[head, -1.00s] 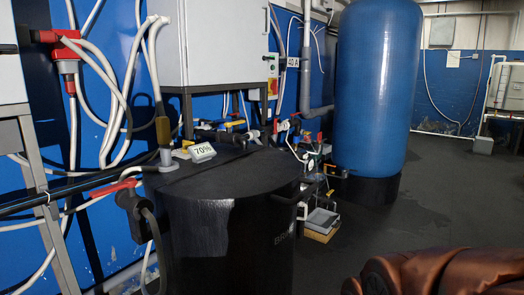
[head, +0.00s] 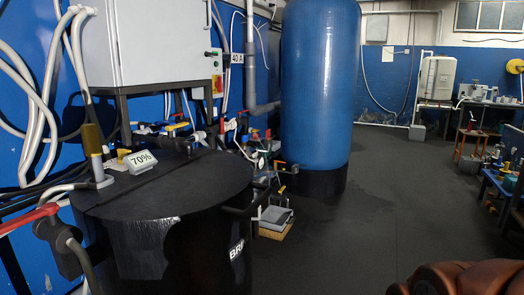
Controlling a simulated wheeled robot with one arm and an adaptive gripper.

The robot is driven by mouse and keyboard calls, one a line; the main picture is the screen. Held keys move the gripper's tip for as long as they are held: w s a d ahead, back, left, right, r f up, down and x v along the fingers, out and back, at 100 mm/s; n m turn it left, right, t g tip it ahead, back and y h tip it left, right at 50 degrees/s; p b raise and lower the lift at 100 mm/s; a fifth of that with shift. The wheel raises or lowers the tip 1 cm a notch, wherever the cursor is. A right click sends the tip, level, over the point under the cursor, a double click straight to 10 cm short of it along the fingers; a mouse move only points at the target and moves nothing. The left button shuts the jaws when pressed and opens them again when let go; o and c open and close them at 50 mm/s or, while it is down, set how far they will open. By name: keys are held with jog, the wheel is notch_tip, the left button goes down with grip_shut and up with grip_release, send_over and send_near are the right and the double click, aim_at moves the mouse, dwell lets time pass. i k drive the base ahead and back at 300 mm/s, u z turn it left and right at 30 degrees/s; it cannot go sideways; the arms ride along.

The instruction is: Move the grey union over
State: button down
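A grey pipe fitting (head: 100,176) stands on the lid of a black tank (head: 165,195) at the left, with a brass-coloured cylinder above it. It may be the grey union, but I cannot tell for sure. My gripper is not in view. A brown, shiny rounded shape at the bottom right edge may be part of my arm; no fingers show.
A tall blue vessel (head: 320,85) stands behind the tank. Benches with small items (head: 500,185) line the right edge. The dark floor (head: 390,210) between is clear.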

aim_at(206, 145)
jog(key=z, duration=1.05)
jog(key=i, duration=3.05)
jog(key=u, duration=4.2)
